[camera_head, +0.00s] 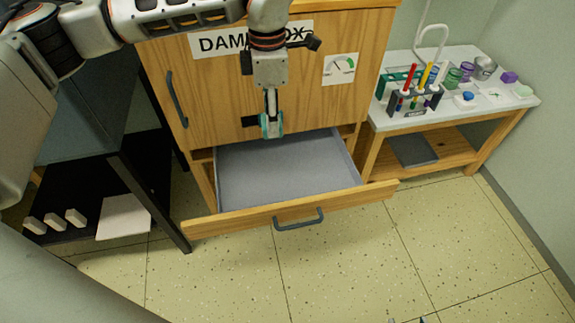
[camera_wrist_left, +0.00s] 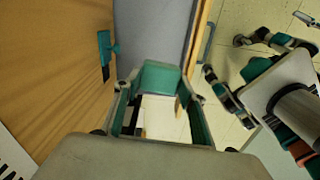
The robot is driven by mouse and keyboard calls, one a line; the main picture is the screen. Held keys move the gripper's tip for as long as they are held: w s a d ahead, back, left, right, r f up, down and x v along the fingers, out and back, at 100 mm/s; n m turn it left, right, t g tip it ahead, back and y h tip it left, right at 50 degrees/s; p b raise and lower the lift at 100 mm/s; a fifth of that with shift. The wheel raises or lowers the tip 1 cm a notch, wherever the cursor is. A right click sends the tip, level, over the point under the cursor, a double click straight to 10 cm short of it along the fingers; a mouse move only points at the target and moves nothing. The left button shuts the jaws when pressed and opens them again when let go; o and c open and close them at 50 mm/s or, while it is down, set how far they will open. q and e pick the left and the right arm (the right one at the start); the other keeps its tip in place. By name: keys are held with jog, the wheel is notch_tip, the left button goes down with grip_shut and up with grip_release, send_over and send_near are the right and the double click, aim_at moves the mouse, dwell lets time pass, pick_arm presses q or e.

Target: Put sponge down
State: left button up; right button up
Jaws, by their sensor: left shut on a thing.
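My left gripper (camera_head: 270,127) hangs fingers down in front of the wooden cabinet, over the back part of the open drawer (camera_head: 290,215). In the left wrist view a teal block, which looks like the sponge (camera_wrist_left: 158,76), sits between its fingers, and the gripper is shut on it. The drawer has a grey floor, and the part that shows is empty. The sponge looks to be above the drawer floor, but the exact gap cannot be told. My right gripper (camera_wrist_left: 224,58) shows at the right of the left wrist view, fingers apart and empty.
The cabinet door (camera_head: 215,85) is just behind my left gripper. The drawer front with its grey handle (camera_head: 299,219) sticks out over the floor. A white bench (camera_head: 420,115) with a marker rack and jars stands at right. A dark shelf (camera_head: 80,175) stands at left.

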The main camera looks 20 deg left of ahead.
pick_arm(q)
jog(key=shift+w+d+f+n, duration=0.15)
jog(key=shift+f+n, duration=0.35)
jog(key=shift+f, duration=0.55)
jog(key=b, duration=0.4)
send_over(276, 183)
notch_tip(276, 183, down, 13)
notch_tip(276, 183, down, 5)
jog(key=shift+f+b, duration=0.1)
jog(key=shift+b, duration=1)
jog(key=shift+f, duration=0.55)
jog(key=shift+r, duration=0.1)
pick_arm(e)
jog(key=w+a+r+m+t+y, duration=0.1)
jog(key=w+a+r, duration=0.1)
jog(key=a, duration=0.3)
jog(key=shift+w+a+r+m+y, duration=0.2)
jog(key=shift+a+r+m+y, duration=0.15)
jog(key=shift+r, duration=0.35)
